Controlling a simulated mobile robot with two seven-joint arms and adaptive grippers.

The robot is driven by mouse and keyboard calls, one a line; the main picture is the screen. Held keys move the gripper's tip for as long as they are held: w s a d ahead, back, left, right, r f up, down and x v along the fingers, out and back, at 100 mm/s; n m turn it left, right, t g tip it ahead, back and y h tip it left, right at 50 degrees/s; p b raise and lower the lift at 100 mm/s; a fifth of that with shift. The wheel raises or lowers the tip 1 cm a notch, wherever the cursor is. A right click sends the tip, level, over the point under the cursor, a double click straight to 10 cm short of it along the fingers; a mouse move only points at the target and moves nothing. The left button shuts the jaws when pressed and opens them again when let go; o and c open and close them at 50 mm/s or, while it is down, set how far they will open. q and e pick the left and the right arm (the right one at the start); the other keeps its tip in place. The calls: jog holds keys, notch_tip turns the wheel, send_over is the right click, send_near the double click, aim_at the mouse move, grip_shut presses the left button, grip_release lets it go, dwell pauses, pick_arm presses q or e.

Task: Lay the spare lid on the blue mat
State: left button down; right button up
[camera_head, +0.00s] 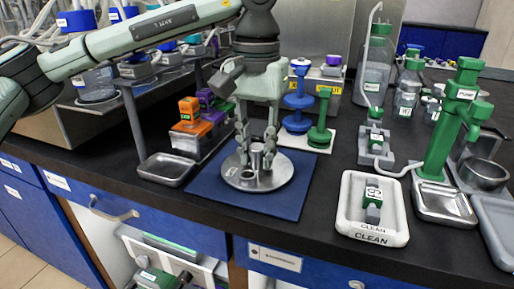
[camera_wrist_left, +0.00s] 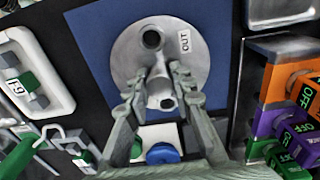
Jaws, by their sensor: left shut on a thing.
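The spare lid (camera_head: 282,172), a round silver disc with short metal stubs, is flat over the blue mat (camera_head: 285,206) in the head view. My left gripper (camera_head: 257,166) points straight down at the lid's middle, shut on a stub. In the left wrist view the fingertips (camera_wrist_left: 161,76) close on the lid (camera_wrist_left: 130,58), which has an "OUT" label and another open stub. The blue mat (camera_wrist_left: 88,35) shows around it. I cannot tell whether the lid touches the mat. My right gripper is not in view.
A small metal tray (camera_head: 166,170) is left of the mat, below orange and purple blocks (camera_head: 188,112). Blue and green stands (camera_head: 299,105) are behind. A white "CLEAN" tray (camera_head: 392,229) is to the right, near the green pump stand (camera_head: 452,120). Bare black counter lies between mat and tray.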

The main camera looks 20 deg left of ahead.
aim_at(257, 146)
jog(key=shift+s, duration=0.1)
pick_arm(q)
jog(key=c, duration=1.8)
grip_release()
jog(key=shift+f, duration=0.15)
jog(key=o, duration=0.5)
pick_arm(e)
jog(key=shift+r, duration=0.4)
pick_arm(q)
notch_tip(257, 146, up, 2)
jog(key=shift+r, duration=0.1)
notch_tip(257, 146, up, 7)
jog(key=shift+r, duration=0.1)
notch_tip(257, 146, up, 3)
jog(key=shift+p, duration=0.5)
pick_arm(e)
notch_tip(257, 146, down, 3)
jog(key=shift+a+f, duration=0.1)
